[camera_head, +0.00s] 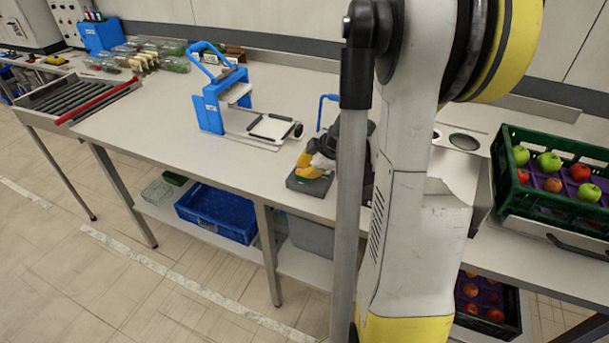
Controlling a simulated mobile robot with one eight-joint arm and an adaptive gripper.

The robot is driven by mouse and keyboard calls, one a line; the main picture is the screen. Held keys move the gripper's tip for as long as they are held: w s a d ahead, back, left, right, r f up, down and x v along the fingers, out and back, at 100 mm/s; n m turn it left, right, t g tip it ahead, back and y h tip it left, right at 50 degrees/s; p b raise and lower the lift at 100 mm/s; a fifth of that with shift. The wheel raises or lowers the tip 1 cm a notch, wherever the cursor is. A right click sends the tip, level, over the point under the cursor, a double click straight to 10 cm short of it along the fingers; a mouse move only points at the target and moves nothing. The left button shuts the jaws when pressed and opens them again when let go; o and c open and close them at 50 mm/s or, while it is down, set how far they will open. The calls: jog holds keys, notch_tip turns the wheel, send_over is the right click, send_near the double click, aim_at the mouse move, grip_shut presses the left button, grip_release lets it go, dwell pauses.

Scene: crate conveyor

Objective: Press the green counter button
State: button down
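I cannot make out a green counter button in the head view; it may be too small or hidden. My arm stands large in the middle and right of the view and covers part of the counter (160,125). A yellow and dark piece (318,163) shows just left of my arm, low over or touching a small grey block (309,184) on the counter. It may be my gripper, but its fingers are not clear and my arm hides part of it.
A blue press (210,108) stands on the counter. Packed trays (150,50) lie at the back left, beside a sloped rack (75,95) with a red bar. A green crate (555,205) of apples stands at right. A blue crate (217,212) sits below. The counter's left middle is clear.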

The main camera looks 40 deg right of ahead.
jog(key=shift+r+p, duration=0.7)
jog(key=shift+r, duration=0.25)
jog(key=shift+r+p, duration=1.9)
jog(key=shift+r, duration=0.6)
